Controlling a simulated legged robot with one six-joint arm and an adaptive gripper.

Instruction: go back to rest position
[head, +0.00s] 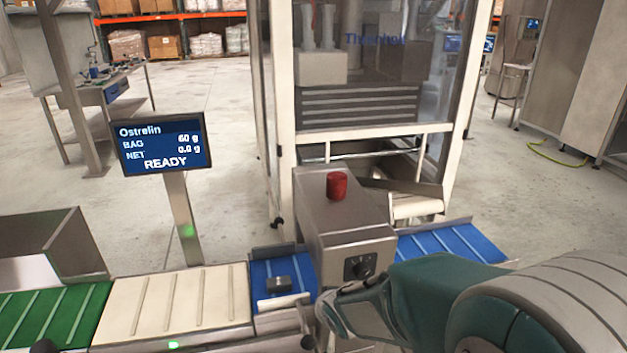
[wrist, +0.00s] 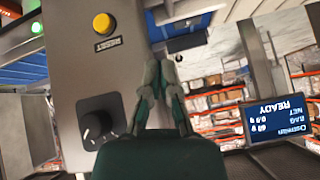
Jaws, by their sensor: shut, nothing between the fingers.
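My gripper (head: 335,305) is at the end of my teal arm, low in the middle of the head view, in front of the grey control box (head: 340,222). In the wrist view my gripper (wrist: 161,68) has its fingers closed together with nothing between them. The box front in the wrist view carries a black rotary knob (wrist: 99,121) and a yellow button (wrist: 103,23) above a RESET label. The fingers appear to the right of these controls; whether they touch the box cannot be told. The knob also shows in the head view (head: 360,266).
A red cylinder (head: 337,186) tops the box. Blue (head: 450,245), cream (head: 185,300) and green (head: 50,315) belt sections run across the front. A screen (head: 162,143) reads READY, net 0.0 g. A glazed machine frame (head: 283,120) stands behind; open floor lies left of it.

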